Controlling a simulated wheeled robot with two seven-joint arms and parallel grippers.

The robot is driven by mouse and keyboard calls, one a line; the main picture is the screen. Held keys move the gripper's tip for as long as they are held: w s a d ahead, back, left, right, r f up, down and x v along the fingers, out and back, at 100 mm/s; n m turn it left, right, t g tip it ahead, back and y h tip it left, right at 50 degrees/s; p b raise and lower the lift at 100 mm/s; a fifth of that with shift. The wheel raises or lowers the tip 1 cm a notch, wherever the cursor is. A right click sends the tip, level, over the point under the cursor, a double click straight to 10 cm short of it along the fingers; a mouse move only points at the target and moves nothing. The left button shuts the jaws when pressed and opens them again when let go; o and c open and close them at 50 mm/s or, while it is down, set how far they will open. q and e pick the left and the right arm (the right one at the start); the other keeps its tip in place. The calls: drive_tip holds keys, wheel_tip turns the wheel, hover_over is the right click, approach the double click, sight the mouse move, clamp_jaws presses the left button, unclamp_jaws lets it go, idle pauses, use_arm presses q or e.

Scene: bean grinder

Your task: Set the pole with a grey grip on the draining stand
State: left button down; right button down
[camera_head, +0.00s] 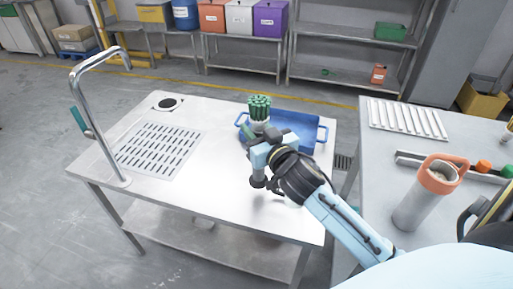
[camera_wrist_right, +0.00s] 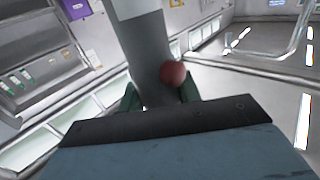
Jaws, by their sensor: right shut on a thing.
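My right gripper (camera_head: 260,158) is above the right part of the metal table, in front of the blue tray, and is shut on a grey grip (camera_wrist_right: 150,62). The grip has a paler part at its top in the right wrist view, with a small red ball (camera_wrist_right: 173,74) beside it. In the head view, a green-tufted head (camera_head: 260,104) with a pale neck rises above the gripper, seemingly part of the held pole, and a dark end shows below. A slotted draining panel (camera_head: 158,148) is set in the table's left. My left gripper is not in view.
A blue tray (camera_head: 322,135) lies on the metal table (camera_head: 205,190). A curved tap (camera_head: 77,92) stands at the left edge. The middle of the table is clear. The right-hand table holds a white slatted rack (camera_head: 408,119) and an orange-topped grey container (camera_head: 413,208).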

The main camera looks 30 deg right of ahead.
drive_tip(key=shift+f, duration=0.35)
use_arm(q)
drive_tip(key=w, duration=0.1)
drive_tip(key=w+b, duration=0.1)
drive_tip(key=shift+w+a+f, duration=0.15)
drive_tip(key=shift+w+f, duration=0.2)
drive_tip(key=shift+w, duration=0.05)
use_arm(e)
wheel_tip(320, 180, down, 4)
drive_tip(key=shift+r, duration=0.15)
drive_tip(key=shift+b, duration=0.3)
drive_tip(key=c, duration=1)
unclamp_jaws()
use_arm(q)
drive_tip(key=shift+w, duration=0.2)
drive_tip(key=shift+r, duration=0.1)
